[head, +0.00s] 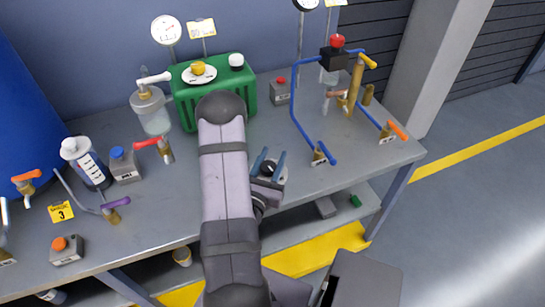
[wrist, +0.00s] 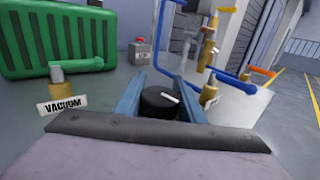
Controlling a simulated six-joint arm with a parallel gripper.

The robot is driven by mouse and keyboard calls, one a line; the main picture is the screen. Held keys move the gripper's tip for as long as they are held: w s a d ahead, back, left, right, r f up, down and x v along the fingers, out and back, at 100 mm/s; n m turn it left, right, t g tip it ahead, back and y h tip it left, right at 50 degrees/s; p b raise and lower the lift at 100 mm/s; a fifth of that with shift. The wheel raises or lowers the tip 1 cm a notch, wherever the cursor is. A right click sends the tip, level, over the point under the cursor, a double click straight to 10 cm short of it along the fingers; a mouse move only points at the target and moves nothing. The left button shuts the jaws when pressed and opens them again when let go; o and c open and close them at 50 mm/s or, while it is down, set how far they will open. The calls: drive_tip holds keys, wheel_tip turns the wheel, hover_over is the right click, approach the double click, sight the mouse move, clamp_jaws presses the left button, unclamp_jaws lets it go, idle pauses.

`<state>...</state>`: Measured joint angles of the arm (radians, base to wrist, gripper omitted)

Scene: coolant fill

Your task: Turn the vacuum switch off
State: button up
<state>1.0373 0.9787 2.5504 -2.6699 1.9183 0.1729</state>
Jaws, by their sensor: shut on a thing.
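A black round knob (wrist: 160,101) with a white pointer line sits on the bench, on a pale round plate (head: 281,178) in the head view. My gripper (head: 267,158) has its two blue fingers on either side of the knob and is shut on it. In the wrist view the fingers (wrist: 162,95) flank the knob, and its pointer slants toward the right. A VACUUM label (wrist: 62,105) stands left of my gripper, in front of a brass valve (wrist: 62,82) with a green handle. My arm hides that valve in the head view.
A green tank (head: 185,105) stands behind my arm. Blue pipework (head: 303,125) with brass valves stands at right. A grey box with a red button (head: 280,90) sits behind my gripper. Valves, a bottle (head: 87,163) and button boxes fill the left.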

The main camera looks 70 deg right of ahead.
drive_tip(key=o, duration=1)
drive_tip(key=shift+o, duration=0.2)
drive_tip(key=shift+r, duration=0.1)
wheel_tip(320, 180, up, 10)
drive_tip(key=p, duration=0.9)
drive_tip(key=shift+p, duration=0.3)
